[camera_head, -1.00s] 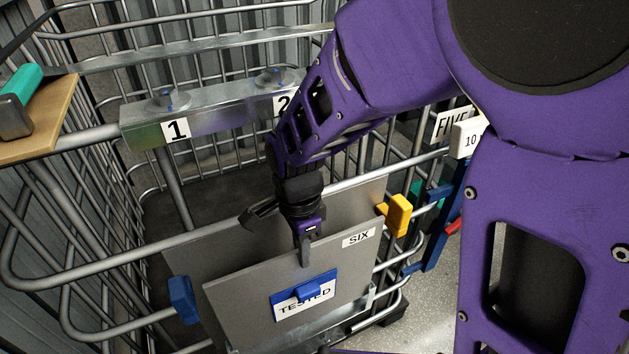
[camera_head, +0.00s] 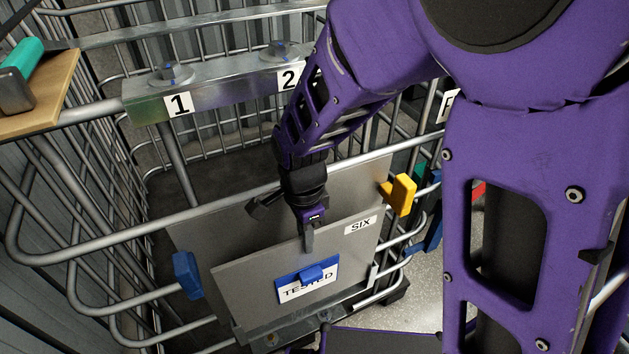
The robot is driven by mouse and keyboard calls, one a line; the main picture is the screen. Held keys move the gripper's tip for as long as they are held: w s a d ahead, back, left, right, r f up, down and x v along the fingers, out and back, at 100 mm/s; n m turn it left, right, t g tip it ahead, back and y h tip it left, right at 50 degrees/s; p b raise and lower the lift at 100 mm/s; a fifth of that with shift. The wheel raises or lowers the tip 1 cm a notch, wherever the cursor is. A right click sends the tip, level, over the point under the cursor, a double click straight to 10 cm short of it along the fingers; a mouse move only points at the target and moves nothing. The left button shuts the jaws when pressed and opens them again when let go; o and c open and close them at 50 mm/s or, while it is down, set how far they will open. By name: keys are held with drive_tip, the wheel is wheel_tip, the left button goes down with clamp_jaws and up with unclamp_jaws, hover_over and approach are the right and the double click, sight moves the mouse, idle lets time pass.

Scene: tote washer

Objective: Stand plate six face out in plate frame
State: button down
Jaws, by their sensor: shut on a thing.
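Plate six (camera_head: 240,283) is a grey plate with a white "SIX" label (camera_head: 361,225) near its top right and a blue-clipped "TESTED" card (camera_head: 307,283) on its face. The labels face my camera. My gripper (camera_head: 308,238) is shut on the plate's top edge. The plate stands nearly upright, leaning slightly, in front of a larger grey back panel (camera_head: 200,238) with a blue clip (camera_head: 186,275) on the left and a yellow clip (camera_head: 398,195) on the right. The panel seems part of the plate frame. A metal ledge (camera_head: 290,333) shows below the plate; whether the plate rests on it is unclear.
A wire cage trolley (camera_head: 100,118) surrounds the panel. A metal bar (camera_head: 220,88) marked 1 and 2 crosses behind. A wooden board (camera_head: 40,110) with a green-handled tool (camera_head: 22,78) sits at the left. My arm hides much of the right side.

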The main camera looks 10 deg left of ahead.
drive_tip(key=shift+f, duration=1.8)
idle(0.4)
drive_tip(key=c, duration=0.8)
unclamp_jaws()
drive_tip(key=shift+c, duration=0.2)
drive_tip(key=shift+f, duration=0.1)
wheel_tip(320, 180, up, 8)
drive_tip(key=p, duration=0.7)
